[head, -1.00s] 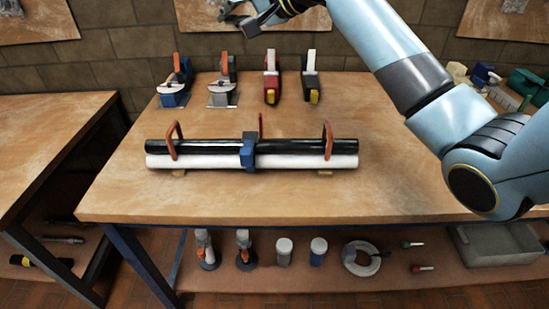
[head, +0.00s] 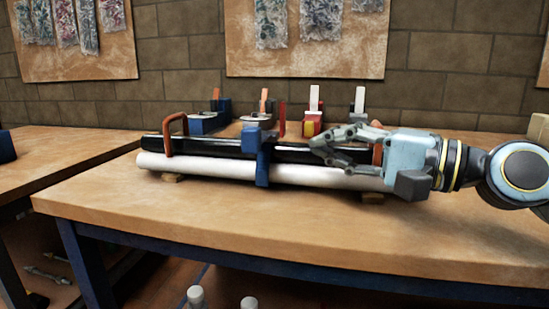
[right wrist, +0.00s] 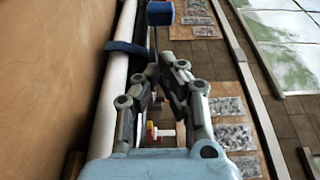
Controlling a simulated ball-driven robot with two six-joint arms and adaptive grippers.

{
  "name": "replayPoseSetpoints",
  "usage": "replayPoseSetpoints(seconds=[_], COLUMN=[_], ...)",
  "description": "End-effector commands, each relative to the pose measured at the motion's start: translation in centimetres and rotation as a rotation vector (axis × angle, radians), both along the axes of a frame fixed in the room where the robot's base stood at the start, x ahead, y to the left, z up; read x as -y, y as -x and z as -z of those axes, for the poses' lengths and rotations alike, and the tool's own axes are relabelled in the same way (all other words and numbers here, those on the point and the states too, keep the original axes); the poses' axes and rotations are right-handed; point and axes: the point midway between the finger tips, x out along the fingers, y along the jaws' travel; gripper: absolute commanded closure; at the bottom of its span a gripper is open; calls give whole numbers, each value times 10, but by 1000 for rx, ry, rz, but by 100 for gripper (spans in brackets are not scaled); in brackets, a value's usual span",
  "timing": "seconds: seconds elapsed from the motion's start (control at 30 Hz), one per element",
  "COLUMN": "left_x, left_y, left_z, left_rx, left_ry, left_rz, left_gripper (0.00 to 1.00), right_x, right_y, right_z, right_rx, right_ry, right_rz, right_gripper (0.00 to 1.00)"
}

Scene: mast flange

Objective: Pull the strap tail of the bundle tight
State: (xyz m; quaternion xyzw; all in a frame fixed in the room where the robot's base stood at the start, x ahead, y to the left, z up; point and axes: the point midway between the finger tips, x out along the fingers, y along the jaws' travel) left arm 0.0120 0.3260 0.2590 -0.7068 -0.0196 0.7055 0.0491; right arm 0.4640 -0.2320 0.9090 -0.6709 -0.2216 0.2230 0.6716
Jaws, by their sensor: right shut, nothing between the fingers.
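The bundle is a black pipe (head: 205,146) lying with a white pipe (head: 215,170) on low wooden blocks on the bench. A blue strap (head: 262,168) goes around its middle, with a blue block (head: 251,139) at the top. In the right wrist view the strap (right wrist: 130,47) crosses the white pipe (right wrist: 112,95), and the blue block (right wrist: 160,13) stands apart from it. A thin dark strip runs by the block. My right gripper (head: 318,150) is shut and empty, just right of the strap, over the pipes. The gripper (right wrist: 155,72) also shows in the wrist view. My left gripper is out of view.
Orange-red handles rise around the pipes; the left one (head: 166,135) shows clearly. Several clamp-like tools, including a red one (head: 312,124), stand behind the bundle. The bench front (head: 200,215) is clear. A second bench (head: 50,150) stands to the left.

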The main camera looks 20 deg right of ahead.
Motion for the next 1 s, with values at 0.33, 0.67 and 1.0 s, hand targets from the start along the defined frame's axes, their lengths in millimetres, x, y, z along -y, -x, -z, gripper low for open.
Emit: replayPoseSetpoints(seconds=[0.33, 0.67, 1.0], left_x=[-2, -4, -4], left_y=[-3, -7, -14], left_z=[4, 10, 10], left_rx=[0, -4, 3], left_ry=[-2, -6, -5], left_rz=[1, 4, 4], left_gripper=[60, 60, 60], right_x=[-22, -50, -58], right_y=[-32, -69, -79], right_z=[-3, -2, -2], right_rx=[7, 3, 1], right_ry=[-7, -4, 2], right_rz=[4, 3, 1], right_gripper=[100, 100, 100])
